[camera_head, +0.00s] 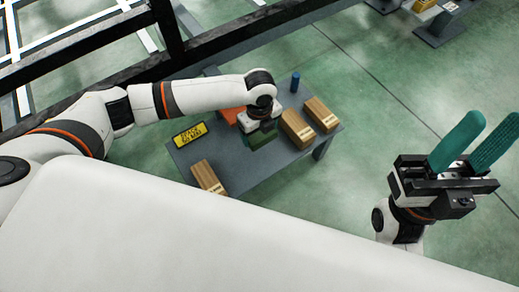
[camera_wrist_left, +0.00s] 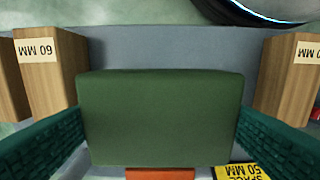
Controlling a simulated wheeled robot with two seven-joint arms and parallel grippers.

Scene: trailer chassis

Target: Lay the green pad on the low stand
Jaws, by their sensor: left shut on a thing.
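The green pad (camera_wrist_left: 160,115) is a dark green block in the middle of the left wrist view, between the teal fingers of my left gripper (camera_wrist_left: 160,130). In the head view the left gripper (camera_head: 262,128) is pointed down over the grey low table (camera_head: 235,174), and the pad (camera_head: 262,138) shows below it, partly hidden. The gripper is shut on the pad. I cannot tell whether the pad touches what is under it, nor pick out a low stand apart from the grey table. My right gripper (camera_head: 491,125) is open and empty, away to the right of the table.
Wooden blocks (camera_head: 298,129), (camera_head: 320,114) and (camera_head: 208,177) lie on the table. A yellow sign (camera_head: 190,134), a blue cylinder (camera_head: 295,82) and an orange-red block (camera_head: 231,115) are there too. A black frame rail runs behind.

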